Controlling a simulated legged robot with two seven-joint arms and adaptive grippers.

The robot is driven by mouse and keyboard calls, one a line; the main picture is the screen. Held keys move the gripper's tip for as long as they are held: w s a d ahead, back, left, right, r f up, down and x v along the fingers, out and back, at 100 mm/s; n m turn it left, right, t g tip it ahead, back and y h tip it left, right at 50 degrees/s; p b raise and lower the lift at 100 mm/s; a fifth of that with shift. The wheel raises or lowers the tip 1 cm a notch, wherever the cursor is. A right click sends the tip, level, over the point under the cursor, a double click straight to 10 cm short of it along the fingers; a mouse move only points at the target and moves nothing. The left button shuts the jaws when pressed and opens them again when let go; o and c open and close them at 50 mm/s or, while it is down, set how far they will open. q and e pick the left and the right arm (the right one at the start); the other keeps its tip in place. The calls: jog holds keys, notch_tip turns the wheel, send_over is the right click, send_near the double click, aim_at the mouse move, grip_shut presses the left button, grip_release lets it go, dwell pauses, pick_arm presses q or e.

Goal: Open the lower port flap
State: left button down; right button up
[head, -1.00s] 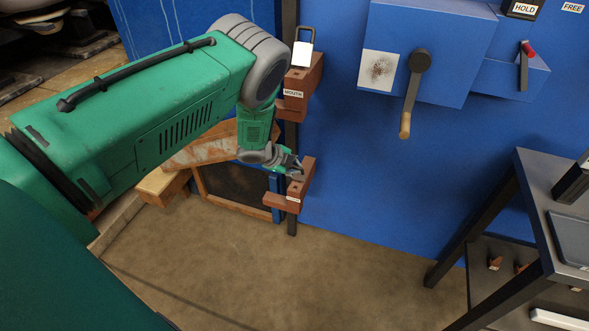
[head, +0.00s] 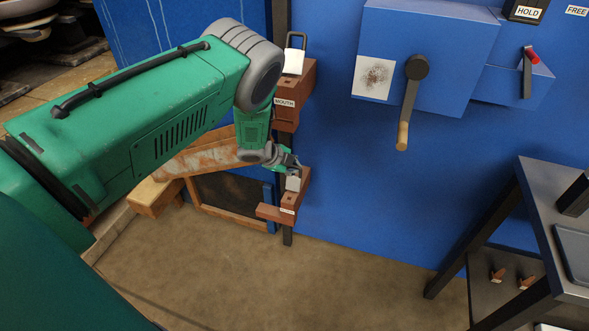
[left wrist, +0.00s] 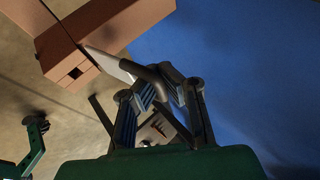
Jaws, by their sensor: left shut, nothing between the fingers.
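The lower port (head: 296,202) is a reddish-brown box low on the dark post. Its pale flap (head: 293,184) shows its white face at the box's upper side, right beside my left gripper (head: 290,163). In the left wrist view, the brown box (left wrist: 112,25) is at the upper left, with the flap (left wrist: 108,64) seen nearly edge-on and raised from it. The flap's dark handle (left wrist: 147,73) reaches to the fingertips of my left gripper (left wrist: 160,83). The fingers are closed with nothing gripped; whether they touch the handle is unclear.
The upper port (head: 293,85), labelled MOUTH, has a pale flap (head: 293,62) standing up with a dark loop handle. A blue crank box (head: 425,50) is on the wall to the right. A dark shelf (head: 540,220) stands at right. The floor (head: 320,285) between is clear.

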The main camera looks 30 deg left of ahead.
pick_arm(q)
jog(key=shift+w+d+r, duration=0.25)
jog(key=shift+w+r, duration=0.1)
jog(key=shift+w, duration=0.05)
jog(key=c, duration=1.7)
grip_release()
jog(key=shift+o, duration=0.3)
jog(key=shift+s, duration=0.3)
pick_arm(e)
jog(key=shift+s+d, duration=0.15)
pick_arm(q)
jog(key=v, duration=0.4)
jog(key=shift+a, duration=0.4)
jog(key=v, duration=0.7)
jog(key=shift+s+r, duration=0.2)
jog(key=shift+s+r, duration=0.1)
